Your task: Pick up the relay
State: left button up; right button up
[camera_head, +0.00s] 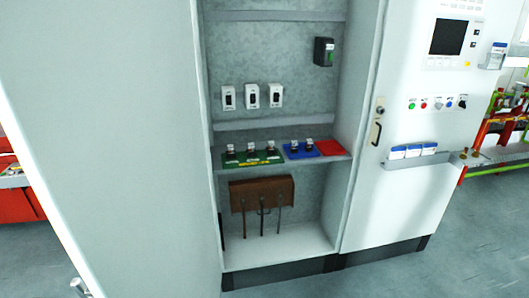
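Small dark parts with pale tops, which look like relays, stand on a shelf inside the open cabinet. Three of them (251,150) are on a green mat (228,160) and two (302,146) are on a blue mat (290,155). Neither of my grippers shows in the head view.
A red mat (330,148) lies at the shelf's right end. Three white sockets (252,96) are on the back wall. A brown board with hanging tools (262,193) is below the shelf. A large pale panel (110,130) fills the left. A control cabinet (420,190) stands right.

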aim_at(250, 145)
jog(key=i+l, duration=0.2)
jog(key=l, duration=0.15)
jog(key=i+l+u, duration=0.15)
jog(key=i+l, duration=0.25)
jog(key=l, duration=0.25)
jog(key=i+l+u, duration=0.15)
jog(key=l, duration=0.2)
jog(key=i+l, duration=0.2)
jog(key=l, duration=0.15)
jog(key=i+l+u, duration=0.15)
jog(key=l, duration=0.2)
